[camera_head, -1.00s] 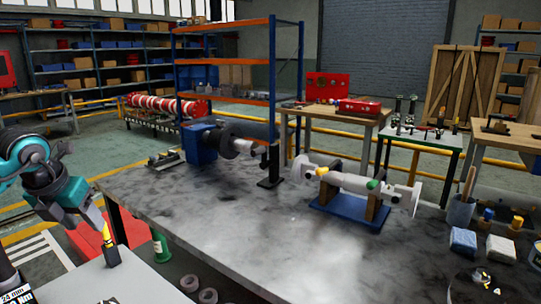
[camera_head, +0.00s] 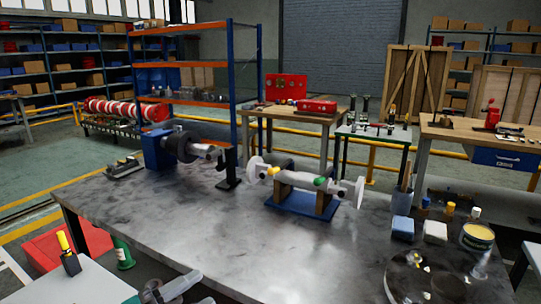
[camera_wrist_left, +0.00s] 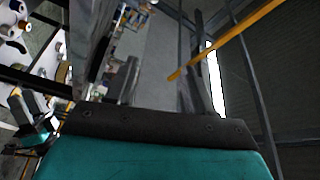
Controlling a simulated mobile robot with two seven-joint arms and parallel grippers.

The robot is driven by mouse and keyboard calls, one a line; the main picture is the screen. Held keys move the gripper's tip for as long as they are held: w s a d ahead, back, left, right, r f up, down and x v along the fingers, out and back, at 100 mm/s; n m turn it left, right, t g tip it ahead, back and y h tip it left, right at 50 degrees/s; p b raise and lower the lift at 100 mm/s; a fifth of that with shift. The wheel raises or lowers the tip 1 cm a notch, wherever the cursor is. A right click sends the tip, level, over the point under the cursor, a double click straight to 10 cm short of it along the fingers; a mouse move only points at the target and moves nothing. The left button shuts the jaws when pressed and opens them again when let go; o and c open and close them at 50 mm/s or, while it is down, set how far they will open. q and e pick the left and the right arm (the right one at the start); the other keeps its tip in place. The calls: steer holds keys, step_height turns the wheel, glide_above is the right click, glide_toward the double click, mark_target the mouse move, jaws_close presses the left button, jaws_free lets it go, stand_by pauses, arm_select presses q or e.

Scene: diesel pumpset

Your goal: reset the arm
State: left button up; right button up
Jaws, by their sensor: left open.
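My left gripper (camera_wrist_left: 165,85) shows in the left wrist view, with its two dark fingers standing apart and nothing seen between them. Its teal and black wrist body fills the bottom of that view. The fingers point toward a grey wall, and a yellow rail lies beyond them. My right gripper is not seen in either view.
A grey workbench (camera_head: 190,225) holds a blue-ended motor (camera_head: 158,152) and a shaft (camera_head: 300,176) on a blue stand (camera_head: 300,205). A yellow-topped tool (camera_head: 67,250) stands on the pale near-left surface. The bench's middle is clear.

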arm_select(q)
steer(key=s+a+f+n+g+y, duration=0.1)
steer(key=s+a+f+n+y, duration=0.1)
steer(key=s+f+n+y, duration=0.4)
steer(key=s+a+f+n+g+y+p, duration=0.1)
steer(key=s+f+n+y, duration=0.5)
steer(key=f+n, duration=0.8)
steer(key=shift+s+a+f+n+y, duration=0.3)
steer(key=shift+s+n, duration=0.2)
steer(key=shift+s, duration=0.75)
